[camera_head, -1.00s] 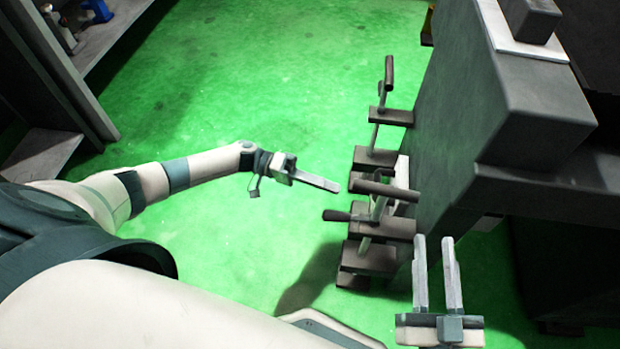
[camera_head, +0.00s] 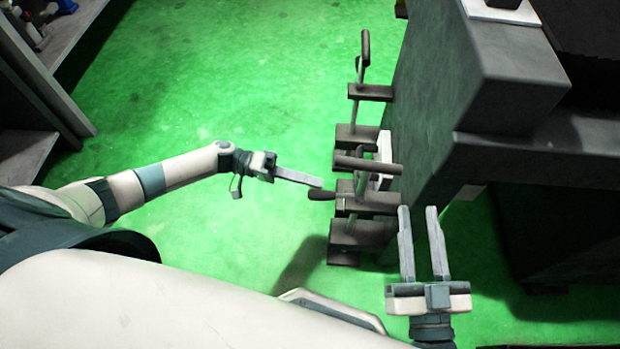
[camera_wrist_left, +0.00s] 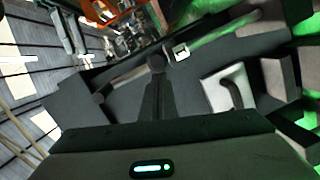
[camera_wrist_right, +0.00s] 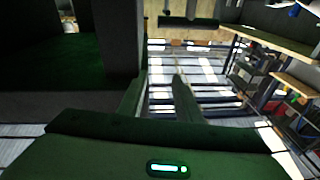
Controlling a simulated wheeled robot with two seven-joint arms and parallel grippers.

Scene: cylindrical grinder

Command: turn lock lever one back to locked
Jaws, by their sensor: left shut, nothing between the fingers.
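Brown lock levers stand on bracket blocks along the left side of the grey machine in the head view. One far lever (camera_head: 364,47) points up. A nearer lever (camera_head: 368,164) lies roughly level, and another dark handle (camera_head: 321,194) points left below it. Which is lever one I cannot tell. My left gripper (camera_head: 318,184) is shut and empty, its tips just left of the nearer levers and overlapping close to the left-pointing handle; contact cannot be told. In the left wrist view the shut fingers (camera_wrist_left: 155,90) point at dark machine parts. My right gripper (camera_head: 418,209) is open and empty.
The grey machine body (camera_head: 440,105) fills the right, close beside my right gripper. A grey shelf unit (camera_head: 88,35) stands at the upper left. The green floor (camera_head: 220,90) between them is clear.

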